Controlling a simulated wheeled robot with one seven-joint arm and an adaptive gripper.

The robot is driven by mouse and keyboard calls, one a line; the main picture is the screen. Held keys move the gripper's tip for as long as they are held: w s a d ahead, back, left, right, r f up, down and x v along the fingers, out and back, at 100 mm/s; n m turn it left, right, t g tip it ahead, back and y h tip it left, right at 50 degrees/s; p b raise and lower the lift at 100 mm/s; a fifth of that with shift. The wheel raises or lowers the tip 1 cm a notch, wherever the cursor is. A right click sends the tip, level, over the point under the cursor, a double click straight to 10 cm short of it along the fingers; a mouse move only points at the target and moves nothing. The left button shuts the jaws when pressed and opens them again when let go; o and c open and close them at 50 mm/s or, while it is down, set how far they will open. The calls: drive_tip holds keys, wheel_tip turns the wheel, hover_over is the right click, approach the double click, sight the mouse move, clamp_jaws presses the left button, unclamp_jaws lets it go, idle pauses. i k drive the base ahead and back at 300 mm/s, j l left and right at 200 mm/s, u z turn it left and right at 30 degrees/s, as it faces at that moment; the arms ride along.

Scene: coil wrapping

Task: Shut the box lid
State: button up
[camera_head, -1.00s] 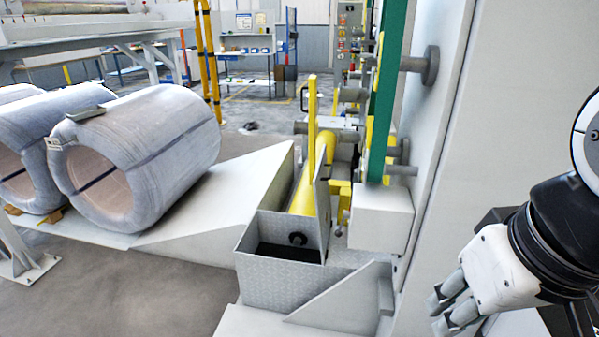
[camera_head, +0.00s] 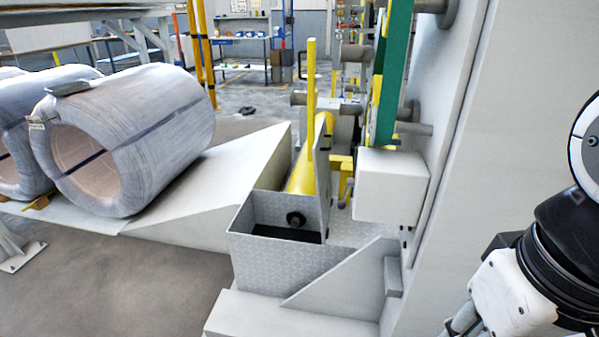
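The box (camera_head: 275,265) is a grey checker-plate metal box in the middle of the head view. Its top is open and its inside is dark. The lid (camera_head: 321,185) appears as a thin grey panel standing upright at the box's right side, seen nearly edge-on. A round black knob (camera_head: 296,218) shows at the box opening; I cannot tell which panel it is on. My gripper (camera_head: 458,325) is at the lower right, well apart from the box and lid. Its fingertips are cut off by the bottom edge, and no held object shows.
A grey slanted plate (camera_head: 345,280) and ledge (camera_head: 265,318) stand in front of the box. A tall grey machine wall (camera_head: 480,150) lies between box and arm. A yellow post (camera_head: 311,100) rises behind. Wrapped coils (camera_head: 125,140) rest at left. Floor (camera_head: 130,285) is clear front left.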

sight(320, 149)
drive_tip(key=i+j, duration=1.1)
drive_tip(key=j, duration=0.2)
